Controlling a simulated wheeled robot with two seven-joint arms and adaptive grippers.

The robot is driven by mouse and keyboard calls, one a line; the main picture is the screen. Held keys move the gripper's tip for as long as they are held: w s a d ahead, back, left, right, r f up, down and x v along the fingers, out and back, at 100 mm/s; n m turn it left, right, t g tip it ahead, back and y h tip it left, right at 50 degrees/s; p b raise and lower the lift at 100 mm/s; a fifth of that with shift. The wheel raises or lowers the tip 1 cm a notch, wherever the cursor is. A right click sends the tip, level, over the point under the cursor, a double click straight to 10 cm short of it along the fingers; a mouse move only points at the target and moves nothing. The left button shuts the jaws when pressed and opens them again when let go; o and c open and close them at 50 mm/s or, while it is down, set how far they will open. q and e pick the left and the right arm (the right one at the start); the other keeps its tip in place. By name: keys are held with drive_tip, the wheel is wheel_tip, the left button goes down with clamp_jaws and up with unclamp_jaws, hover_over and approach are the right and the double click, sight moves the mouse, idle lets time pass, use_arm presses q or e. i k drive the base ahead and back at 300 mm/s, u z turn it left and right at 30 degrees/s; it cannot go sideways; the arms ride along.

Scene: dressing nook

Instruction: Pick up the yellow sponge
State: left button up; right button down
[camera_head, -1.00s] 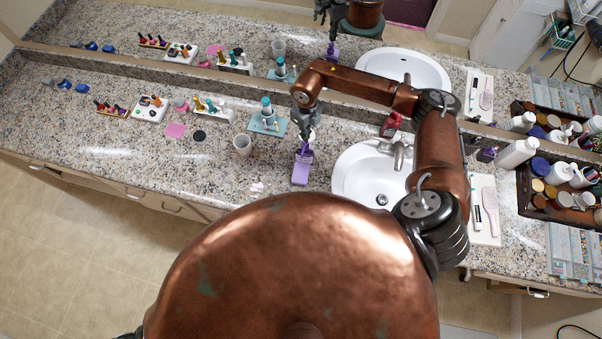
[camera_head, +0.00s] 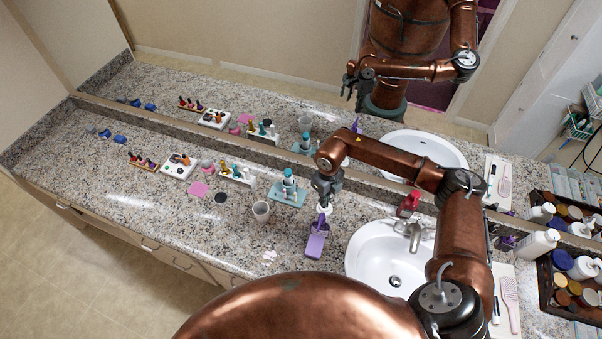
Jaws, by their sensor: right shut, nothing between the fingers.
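I cannot make out a yellow sponge anywhere in view. My right gripper (camera_head: 325,198) points down over the counter, behind a purple object (camera_head: 316,241) and left of the sink. Its fingers are shut and small in the picture. A small white thing (camera_head: 326,208) shows right at the fingertips; I cannot tell whether they touch it. My left gripper is out of view.
The white sink (camera_head: 370,245) with a red object (camera_head: 409,203) behind it lies right of the gripper. A dark crate (camera_head: 545,285) of bottles is far right. The front-left granite counter (camera_head: 110,205) is clear.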

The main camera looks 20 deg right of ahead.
sight(314, 250)
drive_tip(key=k, duration=2)
